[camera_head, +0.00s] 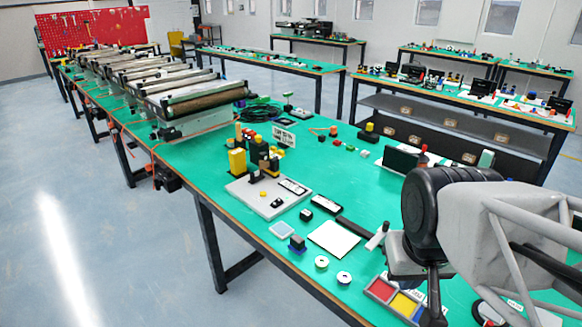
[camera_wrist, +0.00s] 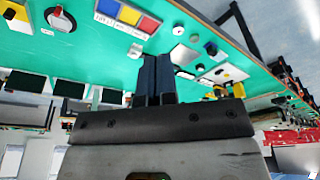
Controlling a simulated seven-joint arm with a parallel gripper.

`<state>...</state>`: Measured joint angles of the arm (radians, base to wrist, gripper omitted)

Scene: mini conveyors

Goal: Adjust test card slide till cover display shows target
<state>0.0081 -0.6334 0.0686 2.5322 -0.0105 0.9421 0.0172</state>
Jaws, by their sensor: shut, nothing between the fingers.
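My gripper (camera_wrist: 157,60) is shut and empty in the wrist view, its dark fingers together above the green bench. My arm fills the right of the head view, and I cannot clearly make out the fingertips there. A tray of red, yellow and blue squares (camera_head: 381,290) lies near the bench's front edge, left of my arm; it also shows at the top of the wrist view (camera_wrist: 149,25). A dark upright panel (camera_head: 400,160) stands behind my arm, its face unreadable. A white flat plate (camera_head: 333,239) lies beside a black strip (camera_head: 354,229). I cannot tell which piece is the test card slide or cover display.
A grey board (camera_head: 257,205) bears yellow and black blocks. Two white rings (camera_head: 343,278) and a dark block on a blue base (camera_head: 297,244) lie near the front edge. Roller conveyors (camera_head: 190,101) stand along the bench at left. Small coloured blocks lie behind the white plate.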

